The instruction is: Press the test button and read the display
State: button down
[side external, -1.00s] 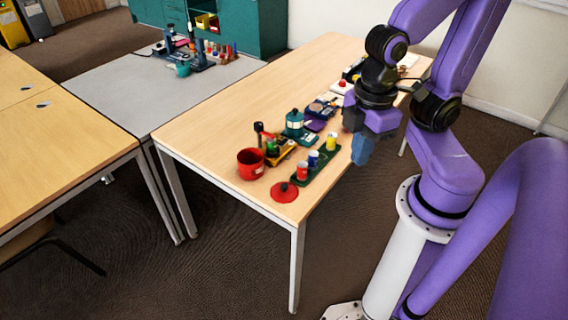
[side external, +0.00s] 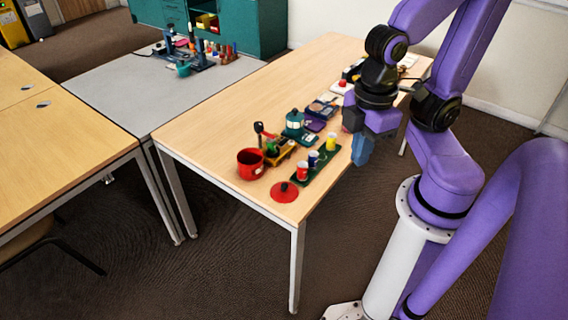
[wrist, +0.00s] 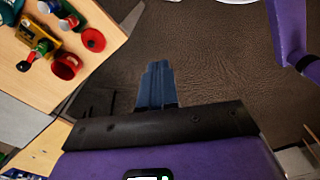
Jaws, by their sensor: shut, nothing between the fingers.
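A red button (side external: 342,83) on a small white box (side external: 338,89) is at the far part of the wooden table, beside my wrist in the side view. I cannot tell for sure that it is the test button. No readable display shows on the table. My gripper (side external: 360,152) points down at the table's right edge, apart from everything. Its blue fingers are together and empty. In the wrist view my gripper (wrist: 157,66) is over the dark carpet, with the table at upper left. The button is not in the wrist view.
On the wooden table (side external: 225,115) stand a red mug (side external: 250,165), a red lid (side external: 284,192), a green tray (side external: 318,166) with red, blue and yellow cups, a yellow truck-like thing (side external: 283,153) and a teal lantern-like thing (side external: 294,122). The table's left half is clear.

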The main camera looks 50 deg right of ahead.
jog(key=shift+w, duration=0.1)
jog(key=w+f+m+t, duration=0.1)
jog(key=w+f+m, duration=0.15)
jog(key=w, duration=0.35)
jog(key=w+f+m+t, duration=0.1)
jog(key=w+m, duration=0.2)
jog(key=w, duration=0.3)
jog(key=m+t, duration=0.7)
jog(key=m, duration=0.8)
send_over(294, 142)
notch_tip(294, 142, down, 14)
jog(key=shift+y, duration=0.3)
jog(key=shift+f, duration=0.2)
jog(key=shift+f, duration=4.25)
jog(key=shift+f, duration=0.1)
jog(key=shift+f, duration=0.35)
